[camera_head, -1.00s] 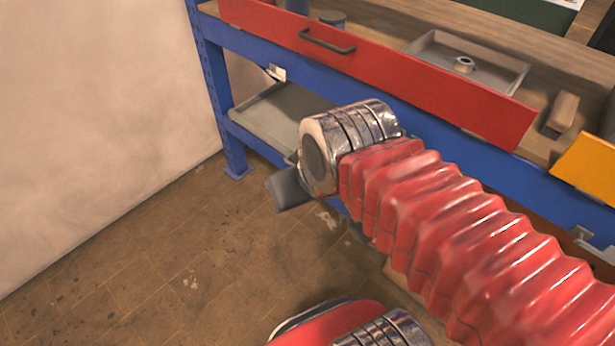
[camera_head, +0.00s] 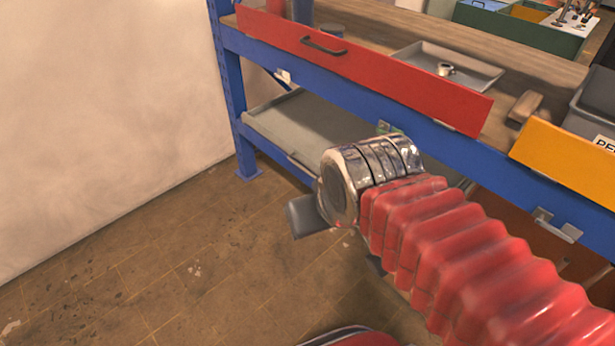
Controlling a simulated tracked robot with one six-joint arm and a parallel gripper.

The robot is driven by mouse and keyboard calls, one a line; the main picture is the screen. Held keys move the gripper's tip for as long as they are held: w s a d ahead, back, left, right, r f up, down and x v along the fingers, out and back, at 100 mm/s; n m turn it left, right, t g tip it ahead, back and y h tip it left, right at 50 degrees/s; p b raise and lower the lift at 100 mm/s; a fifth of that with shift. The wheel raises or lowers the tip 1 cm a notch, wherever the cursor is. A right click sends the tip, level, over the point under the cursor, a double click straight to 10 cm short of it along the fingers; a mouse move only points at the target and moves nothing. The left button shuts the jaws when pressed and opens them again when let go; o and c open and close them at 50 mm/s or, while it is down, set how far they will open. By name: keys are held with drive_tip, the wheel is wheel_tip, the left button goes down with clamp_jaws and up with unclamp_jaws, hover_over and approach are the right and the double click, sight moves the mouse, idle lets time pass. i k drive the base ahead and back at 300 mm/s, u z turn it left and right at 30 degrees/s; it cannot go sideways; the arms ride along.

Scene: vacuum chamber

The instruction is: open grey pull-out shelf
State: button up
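The grey pull-out shelf (camera_head: 300,122) is a flat tray low under the blue workbench frame, left of the middle. Its right part is hidden behind my arm. My gripper (camera_head: 307,215) shows only as a dark grey piece sticking out to the left of my metal wrist, in front of the shelf's front edge and over the floor in the picture. Its fingers cannot be made out, and I cannot tell if it touches the shelf.
Above the shelf are a red panel (camera_head: 360,70) with a dark handle and a yellow panel (camera_head: 568,160). A metal tray (camera_head: 475,72) with a small ring lies on the wooden top. The tiled floor (camera_head: 180,270) at left is clear, up to a pale wall (camera_head: 100,120).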

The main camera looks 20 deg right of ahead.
sight(302, 124)
drive_tip(key=u, duration=0.4)
drive_tip(key=i, duration=0.85)
drive_tip(key=u, duration=0.6)
drive_tip(key=i, duration=0.5)
drive_tip(key=u, duration=0.05)
